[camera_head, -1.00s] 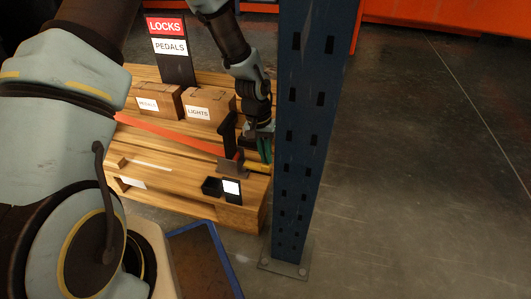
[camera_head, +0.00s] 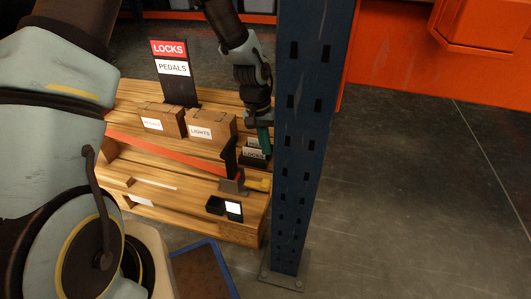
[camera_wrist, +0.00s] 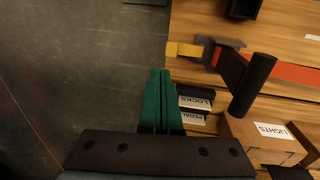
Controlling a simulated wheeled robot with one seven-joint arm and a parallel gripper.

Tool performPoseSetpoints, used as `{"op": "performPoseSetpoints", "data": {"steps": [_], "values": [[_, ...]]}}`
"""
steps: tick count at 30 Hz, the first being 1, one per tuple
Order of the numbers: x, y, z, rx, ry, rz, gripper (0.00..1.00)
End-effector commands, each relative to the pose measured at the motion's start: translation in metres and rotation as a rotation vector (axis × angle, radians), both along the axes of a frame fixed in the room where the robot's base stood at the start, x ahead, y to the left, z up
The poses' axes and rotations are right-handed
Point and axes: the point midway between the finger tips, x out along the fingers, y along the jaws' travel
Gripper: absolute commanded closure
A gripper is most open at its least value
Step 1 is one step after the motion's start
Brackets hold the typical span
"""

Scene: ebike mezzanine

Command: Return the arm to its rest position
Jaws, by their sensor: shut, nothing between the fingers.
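My gripper (camera_head: 264,141) has green fingers. It is at the right edge of the wooden pallet surface, just left of the blue post, in the head view. In the wrist view the green fingers of my gripper (camera_wrist: 158,92) lie together with nothing between them. They are over the pallet's edge, beside small black holders labelled LOCKS (camera_wrist: 195,103) and PEDALS (camera_wrist: 193,118). My arm (camera_head: 245,60) reaches down from the top of the head view and bends at the wrist.
A blue post (camera_head: 300,130) stands close right of my gripper. Boxes marked LIGHTS (camera_head: 212,130) and another (camera_head: 162,119) sit on the pallet (camera_head: 150,165). A black upright (camera_wrist: 253,85), red strip (camera_head: 165,155) and yellow-handled tool (camera_head: 258,184) are nearby. Floor at right is clear.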

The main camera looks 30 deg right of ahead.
Motion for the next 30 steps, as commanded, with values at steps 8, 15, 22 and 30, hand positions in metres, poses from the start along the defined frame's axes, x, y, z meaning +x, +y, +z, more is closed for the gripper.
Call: {"op": "performPoseSetpoints", "data": {"steps": [8, 15, 22, 30], "values": [[0.0, 0.001, 0.012, 0.001, -0.001, -0.001, 1.0], [0.027, 0.052, 0.047, 0.02, -0.043, 0.079, 1.0], [0.052, 0.189, 0.123, 0.064, -0.125, 0.306, 1.0], [0.026, 0.299, 0.174, 0.079, -0.173, 0.533, 1.0]]}}
